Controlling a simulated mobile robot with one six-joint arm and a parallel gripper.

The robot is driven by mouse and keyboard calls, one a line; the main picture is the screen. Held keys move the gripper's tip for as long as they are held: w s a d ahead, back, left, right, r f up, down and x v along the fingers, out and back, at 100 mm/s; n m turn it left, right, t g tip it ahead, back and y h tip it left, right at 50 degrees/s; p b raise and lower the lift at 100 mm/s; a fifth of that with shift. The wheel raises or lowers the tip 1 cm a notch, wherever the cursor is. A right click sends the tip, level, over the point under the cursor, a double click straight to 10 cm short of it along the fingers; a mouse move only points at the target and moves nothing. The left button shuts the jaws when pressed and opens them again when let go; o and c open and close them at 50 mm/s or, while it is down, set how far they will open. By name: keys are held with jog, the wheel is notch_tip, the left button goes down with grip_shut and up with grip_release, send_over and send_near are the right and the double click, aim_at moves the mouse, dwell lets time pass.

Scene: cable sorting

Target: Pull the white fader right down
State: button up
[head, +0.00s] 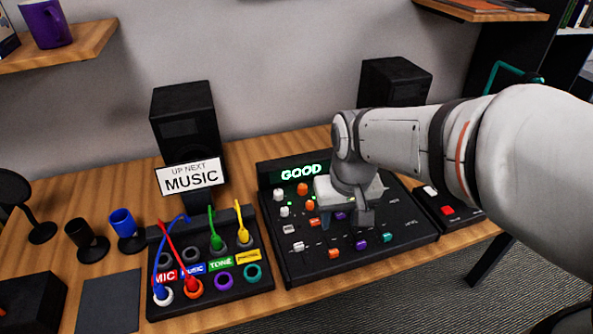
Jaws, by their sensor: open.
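The black mixer board (408,226) lies on the wooden table with a green lit "GOOD" display (301,172). The white fader (299,246) is a small white cap at the left of the front row of caps. To its right are an orange fader (333,253), a purple fader (361,246) and a teal fader (387,237). My gripper (363,215) is open above the mixer's middle, right of the white fader and apart from it. My gripper and arm hide part of the mixer's upper right.
Left of the mixer is a black patch box (240,282) with coloured cables and a "MUSIC" sign (190,177) behind it. Black speakers (185,120) stand at the back. A small box with a red button (447,210) is at the right.

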jog(key=n+g+b, duration=0.1)
jog(key=n+b, duration=0.1)
jog(key=b, duration=0.2)
send_over(299, 244)
notch_tip(299, 244, down, 9)
jog(key=shift+s+f, duration=0.1)
notch_tip(299, 244, down, 7)
jog(key=shift+r+b, duration=0.2)
jog(key=shift+b, duration=0.1)
jog(key=shift+f, duration=0.4)
jog(key=shift+c, duration=0.2)
